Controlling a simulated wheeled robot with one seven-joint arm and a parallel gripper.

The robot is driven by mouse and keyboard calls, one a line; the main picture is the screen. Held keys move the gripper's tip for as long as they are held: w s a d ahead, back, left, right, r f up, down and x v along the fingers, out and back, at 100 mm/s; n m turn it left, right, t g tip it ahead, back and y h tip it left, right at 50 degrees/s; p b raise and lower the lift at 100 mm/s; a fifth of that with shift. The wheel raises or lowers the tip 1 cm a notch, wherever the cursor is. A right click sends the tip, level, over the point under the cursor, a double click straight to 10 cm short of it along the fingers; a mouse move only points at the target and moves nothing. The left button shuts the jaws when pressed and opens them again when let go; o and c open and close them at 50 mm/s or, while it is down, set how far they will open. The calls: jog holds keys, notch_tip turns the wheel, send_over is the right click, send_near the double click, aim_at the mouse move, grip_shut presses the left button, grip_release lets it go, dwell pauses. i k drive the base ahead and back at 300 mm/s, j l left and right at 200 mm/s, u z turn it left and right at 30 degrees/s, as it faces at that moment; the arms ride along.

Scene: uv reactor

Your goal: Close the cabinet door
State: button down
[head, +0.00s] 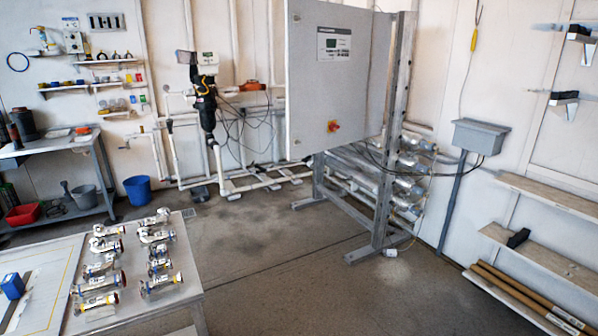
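The grey cabinet door (338,85) is in the upper middle of the head view. My gripper is not in view.
Bare concrete floor (265,250) lies before the stand. A stand foot (372,250) juts onto it. A table (170,310) with several glass and metal fittings is at lower left. Wooden shelves (550,262) line the right wall. A blue bucket (138,190) stands at left.

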aim_at(323, 90)
jog(key=i+j+u, duration=0.1)
jog(key=i, duration=1.9)
